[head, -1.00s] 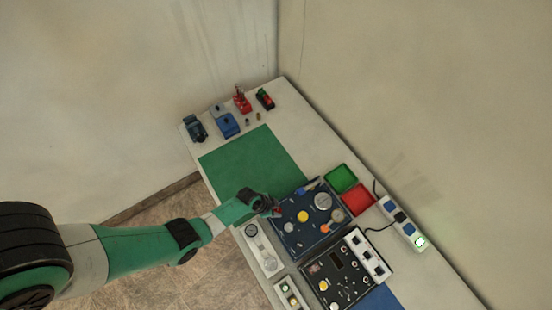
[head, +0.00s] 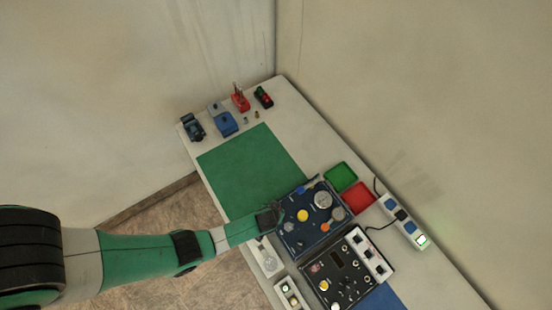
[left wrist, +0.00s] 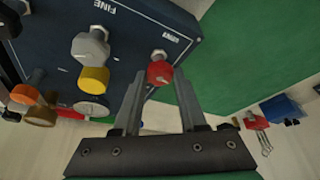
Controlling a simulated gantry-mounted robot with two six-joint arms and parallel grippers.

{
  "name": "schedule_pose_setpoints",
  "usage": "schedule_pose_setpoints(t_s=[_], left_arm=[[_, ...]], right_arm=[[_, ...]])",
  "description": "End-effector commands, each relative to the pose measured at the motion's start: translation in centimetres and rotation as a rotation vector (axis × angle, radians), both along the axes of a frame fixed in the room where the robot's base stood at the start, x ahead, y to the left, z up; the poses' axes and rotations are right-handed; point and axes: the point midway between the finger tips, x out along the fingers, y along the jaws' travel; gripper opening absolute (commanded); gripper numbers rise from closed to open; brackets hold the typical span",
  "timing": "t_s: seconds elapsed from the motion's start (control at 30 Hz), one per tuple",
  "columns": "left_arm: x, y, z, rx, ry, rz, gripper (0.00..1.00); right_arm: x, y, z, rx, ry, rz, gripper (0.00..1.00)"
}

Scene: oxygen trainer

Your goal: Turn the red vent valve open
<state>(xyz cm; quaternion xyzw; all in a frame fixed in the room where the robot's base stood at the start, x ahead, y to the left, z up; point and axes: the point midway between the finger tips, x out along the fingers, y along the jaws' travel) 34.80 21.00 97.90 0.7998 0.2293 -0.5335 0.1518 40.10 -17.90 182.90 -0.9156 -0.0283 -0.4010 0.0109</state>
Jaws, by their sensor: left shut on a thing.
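The red vent valve (left wrist: 160,72) is a small red knob on a metal stem at the corner of the dark blue panel (left wrist: 140,25), beside a white label. My left gripper (left wrist: 160,88) has one finger on each side of the knob and is shut on it. In the head view my left gripper (head: 275,215) is at the left edge of the blue panel (head: 298,240) and hides the valve. How far the knob is turned cannot be told. My right gripper is not in view.
A yellow knob (left wrist: 93,80) and a grey knob (left wrist: 92,45) stick out of the panel near the gripper. The green mat (head: 250,170) beside the panel is clear. Green (head: 341,177) and red (head: 359,197) trays and a power strip (head: 404,222) lie along the wall side.

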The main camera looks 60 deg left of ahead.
Motion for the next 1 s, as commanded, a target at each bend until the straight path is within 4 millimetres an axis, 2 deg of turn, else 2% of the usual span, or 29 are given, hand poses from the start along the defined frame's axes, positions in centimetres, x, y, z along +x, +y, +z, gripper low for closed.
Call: schedule_pose_setpoints(t_s=[0.6, 1.0], left_arm=[[0.3, -0.3, -0.1, -0.001, 0.002, 0.548, 0.00], [0.3, -0.3, -0.2, -0.004, 0.001, 0.720, 0.00]], right_arm=[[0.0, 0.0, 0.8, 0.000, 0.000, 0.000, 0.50], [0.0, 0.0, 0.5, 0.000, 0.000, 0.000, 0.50]])
